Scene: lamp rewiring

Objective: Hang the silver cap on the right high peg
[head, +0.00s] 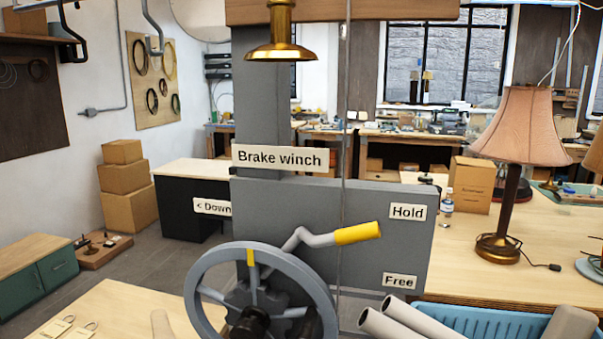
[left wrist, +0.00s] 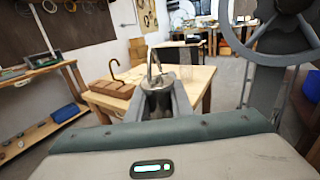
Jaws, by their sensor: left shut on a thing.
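In the left wrist view my left gripper (left wrist: 158,97) is shut on a small silver cylindrical thing, which I take for the silver cap (left wrist: 158,82). A thin upright loop or hook rises from its top. The gripper holds it in front of a light wooden table (left wrist: 200,82); whether it touches the table cannot be told. My left gripper is not clearly seen in the head view. My right gripper is in neither view. I cannot make out which thing is the right high peg.
The brake winch, with its grey wheel (head: 195,290) and yellow-handled crank (head: 357,233), stands in the middle. A brass fitting (head: 281,48) hangs above it. A pink-shaded lamp (head: 524,125) and blue bin (head: 465,322) are at right. A hooked brown block (left wrist: 112,88) sits left of the cap.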

